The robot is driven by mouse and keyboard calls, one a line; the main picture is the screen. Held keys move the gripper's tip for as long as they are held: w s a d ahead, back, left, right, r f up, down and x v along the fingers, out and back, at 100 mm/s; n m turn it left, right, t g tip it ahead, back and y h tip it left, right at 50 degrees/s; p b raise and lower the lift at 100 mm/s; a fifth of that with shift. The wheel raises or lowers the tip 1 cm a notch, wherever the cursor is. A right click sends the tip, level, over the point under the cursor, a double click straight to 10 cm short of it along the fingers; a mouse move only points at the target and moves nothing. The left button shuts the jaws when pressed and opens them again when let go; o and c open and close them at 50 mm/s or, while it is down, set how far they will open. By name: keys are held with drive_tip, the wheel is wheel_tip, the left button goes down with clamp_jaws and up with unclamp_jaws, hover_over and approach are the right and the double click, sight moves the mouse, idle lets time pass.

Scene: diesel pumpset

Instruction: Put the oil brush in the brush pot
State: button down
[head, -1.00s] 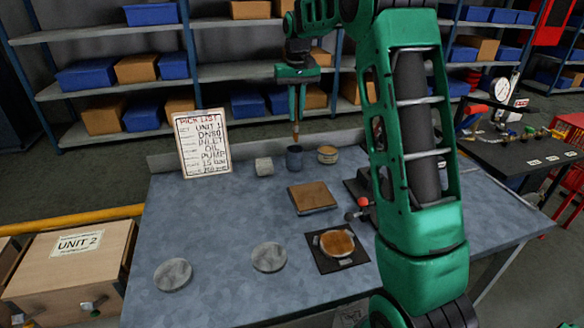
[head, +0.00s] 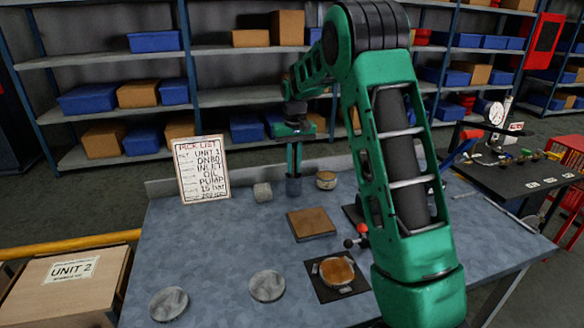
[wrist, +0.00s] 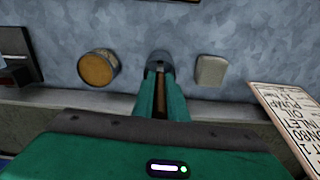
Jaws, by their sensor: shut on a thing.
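The brush pot (head: 293,188) is a small dark blue-grey cup at the back of the steel bench. My gripper (head: 294,172) is right above it, pointing down, with its fingertips at about the rim. It is shut on the oil brush, whose brown handle (wrist: 161,106) shows between the green fingers in the wrist view. The brush's lower end is hidden and appears to be inside the pot. In the wrist view the pot (wrist: 159,60) shows just beyond the fingertips, mostly its dark rim.
The pick list board (head: 203,168) stands farther left. A brown square plate (head: 311,223) and grey discs (head: 267,286) lie nearer the front.

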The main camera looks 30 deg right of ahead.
drive_tip(key=shift+f, duration=0.2)
drive_tip(key=c, duration=1.8)
unclamp_jaws()
drive_tip(key=shift+o, duration=0.2)
